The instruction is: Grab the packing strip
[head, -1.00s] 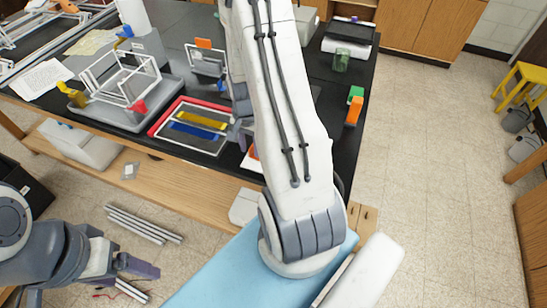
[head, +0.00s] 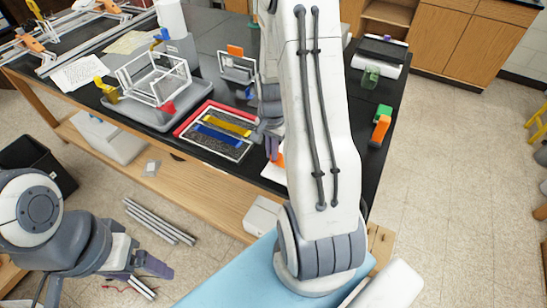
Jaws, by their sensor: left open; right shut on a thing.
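My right arm reaches over the black bench top, and its gripper (head: 271,142) is at the right side of a shallow tray (head: 183,127) with a red edge. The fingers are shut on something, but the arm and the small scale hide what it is. A yellow strip (head: 227,123) and a blue strip (head: 219,136) lie in the tray. I cannot tell which thing is the packing strip. My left gripper (head: 100,283) is open and empty, low at the left, in front of the bench and above the floor.
A white wire-like frame (head: 152,80) stands in a grey tray (head: 185,100). An orange block (head: 380,130) and green block (head: 384,110) stand near the bench's right edge. Metal bars (head: 160,222) lie below at the left.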

